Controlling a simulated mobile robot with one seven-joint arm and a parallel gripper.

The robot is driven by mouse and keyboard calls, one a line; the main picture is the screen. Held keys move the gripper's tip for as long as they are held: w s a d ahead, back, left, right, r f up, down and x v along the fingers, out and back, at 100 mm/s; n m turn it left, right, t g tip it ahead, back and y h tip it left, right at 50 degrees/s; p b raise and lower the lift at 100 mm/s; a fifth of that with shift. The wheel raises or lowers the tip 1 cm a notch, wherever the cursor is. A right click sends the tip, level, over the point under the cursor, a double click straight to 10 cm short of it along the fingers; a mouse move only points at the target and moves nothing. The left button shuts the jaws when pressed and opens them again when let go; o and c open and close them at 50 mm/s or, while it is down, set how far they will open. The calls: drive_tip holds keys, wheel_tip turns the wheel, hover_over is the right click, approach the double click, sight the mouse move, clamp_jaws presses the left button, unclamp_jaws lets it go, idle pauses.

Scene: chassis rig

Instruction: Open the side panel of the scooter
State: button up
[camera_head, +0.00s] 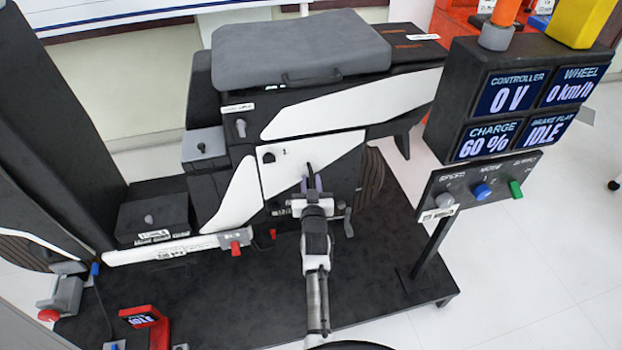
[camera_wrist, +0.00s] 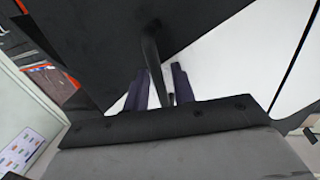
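The scooter's side panel (camera_head: 333,158) is black and white and sits flush in the scooter's side, looking closed. A dark, curved handle (camera_wrist: 153,52) stands out from the panel in the wrist view. My gripper (camera_head: 311,180) is in front of the panel, below its middle, and hides part of it. In the wrist view my gripper's two dark fingers (camera_wrist: 162,85) stand apart on either side of the handle. Light surface shows between the left finger and the handle, so the fingers look open around it. Contact on the right finger is unclear.
A grey seat (camera_head: 300,48) tops the scooter. A display (camera_head: 525,95) with a knob panel (camera_head: 480,190) stands at right. A white bar (camera_head: 160,250) with a red clip (camera_head: 235,247) lies left of my arm. A lever (camera_head: 348,222) is close right of my gripper.

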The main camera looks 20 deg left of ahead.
drive_tip(key=shift+s, duration=0.1)
clamp_jaws()
drive_tip(key=shift+d, duration=0.2)
